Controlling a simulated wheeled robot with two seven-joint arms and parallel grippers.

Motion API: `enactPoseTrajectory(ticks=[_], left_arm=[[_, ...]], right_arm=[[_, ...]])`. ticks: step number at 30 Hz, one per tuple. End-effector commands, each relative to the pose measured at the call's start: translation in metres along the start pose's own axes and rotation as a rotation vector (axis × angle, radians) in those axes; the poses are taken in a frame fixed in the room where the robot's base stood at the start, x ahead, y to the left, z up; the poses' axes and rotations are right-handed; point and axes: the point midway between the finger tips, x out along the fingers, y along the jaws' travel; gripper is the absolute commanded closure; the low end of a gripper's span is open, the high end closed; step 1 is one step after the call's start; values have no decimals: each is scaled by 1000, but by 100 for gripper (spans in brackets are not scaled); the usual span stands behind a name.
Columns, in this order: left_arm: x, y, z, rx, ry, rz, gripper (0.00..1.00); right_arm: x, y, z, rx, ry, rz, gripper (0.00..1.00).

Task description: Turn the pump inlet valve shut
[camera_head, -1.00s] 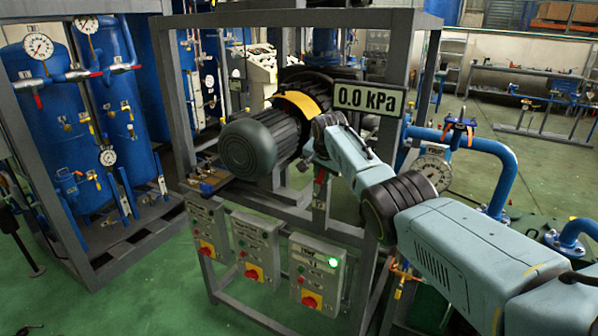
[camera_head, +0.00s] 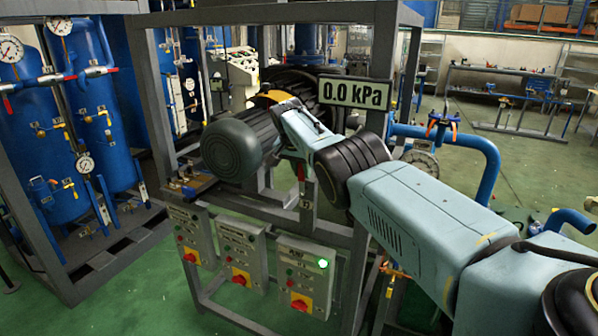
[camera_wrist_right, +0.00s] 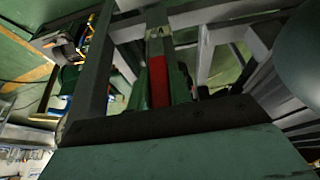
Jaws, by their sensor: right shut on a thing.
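A red handle, likely the pump inlet valve's, shows as a small red piece (camera_head: 301,171) on the pump frame in the head view, below the arm's far end. In the right wrist view a red bar (camera_wrist_right: 158,82) stands upright near the middle, just beyond my dark gripper body. My right gripper (camera_head: 299,158) is at this red handle and shut on it. My own wrist largely hides the fingers, and the valve body cannot be made out. My left gripper is in neither view.
The dark motor (camera_head: 233,150) sits on the grey frame (camera_head: 270,203) left of my wrist. A display (camera_head: 354,93) above reads 0.0 kPa. Switch boxes (camera_head: 305,276) hang below, one with a green light. A blue pipe (camera_head: 489,170) bends at right.

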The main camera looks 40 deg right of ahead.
Motion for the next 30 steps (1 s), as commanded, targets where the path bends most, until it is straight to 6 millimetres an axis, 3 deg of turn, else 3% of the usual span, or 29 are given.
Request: enactPoseTrajectory(ticks=[14, 15, 19, 30], left_arm=[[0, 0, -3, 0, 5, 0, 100], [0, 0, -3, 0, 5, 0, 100], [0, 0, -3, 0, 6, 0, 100], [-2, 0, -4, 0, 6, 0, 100]], right_arm=[[1, 2, 1, -9, -2, 14, 100], [1, 2, 1, -9, -2, 14, 75], [1, 2, 1, -7, -2, 12, 58], [-2, 1, 0, -4, 0, 8, 58]])
